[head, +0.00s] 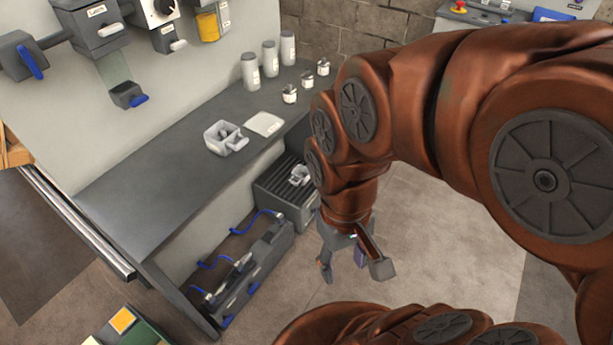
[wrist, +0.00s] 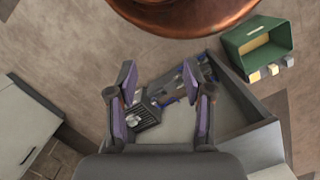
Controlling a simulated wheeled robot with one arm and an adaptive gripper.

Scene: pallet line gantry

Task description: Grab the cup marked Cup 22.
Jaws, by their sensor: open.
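Three small white cups with labels stand in a row on the grey bench (head: 165,160): a near cup (head: 290,95), a middle cup (head: 307,81) and a far cup (head: 323,67). Their markings are too small to read, so I cannot tell which is Cup 22. My gripper (head: 350,268) hangs over the floor in front of the bench, lower than the benchtop and away from the cups. In the wrist view my gripper (wrist: 160,80) is open, its purple-padded fingers apart with nothing between them. No cup is distinguishable there.
Three tall grey canisters (head: 270,58) stand behind the cups. A divided white tray (head: 225,138) and a flat white plate (head: 264,124) lie on the bench. Below are a ribbed dark crate (head: 275,190) and a tool trough (head: 250,275). A green bin (wrist: 232,42) stands on the floor.

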